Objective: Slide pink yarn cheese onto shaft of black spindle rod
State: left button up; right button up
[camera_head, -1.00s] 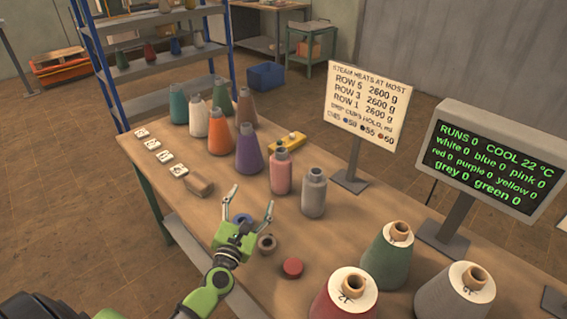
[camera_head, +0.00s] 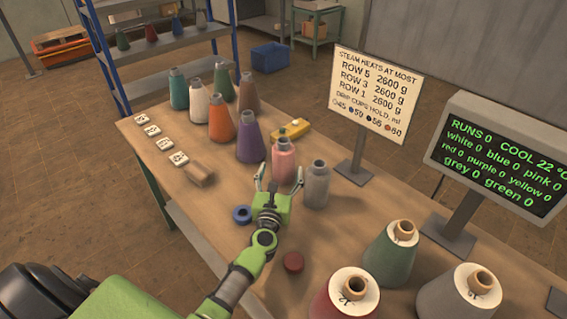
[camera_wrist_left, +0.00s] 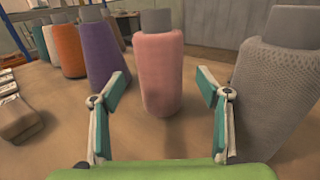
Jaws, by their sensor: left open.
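The pink yarn package (camera_head: 284,159) stands upright on the table, with a grey neck on top. My left gripper (camera_head: 278,180) is open and empty, just in front of it. In the left wrist view the pink package (camera_wrist_left: 158,75) stands ahead, centred between the spread fingertips of the left gripper (camera_wrist_left: 162,90), apart from both. A grey package (camera_head: 316,185) stands close to the right finger; it also shows in the left wrist view (camera_wrist_left: 275,90). I cannot make out a black spindle rod in these views. My right gripper is not in view.
Purple (camera_head: 249,138) and orange (camera_head: 220,120) packages stand to the left, with several more behind. A blue ring (camera_head: 241,214) and a red disc (camera_head: 293,262) lie near the arm. Large cones, one green (camera_head: 390,260), stand at the right. A sign (camera_head: 376,90) stands behind.

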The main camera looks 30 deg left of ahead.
pick_arm(q)
jog(key=x, duration=0.5)
jog(key=shift+w+a, duration=0.15)
jog(key=shift+w, duration=0.1)
jog(key=c, duration=1.4)
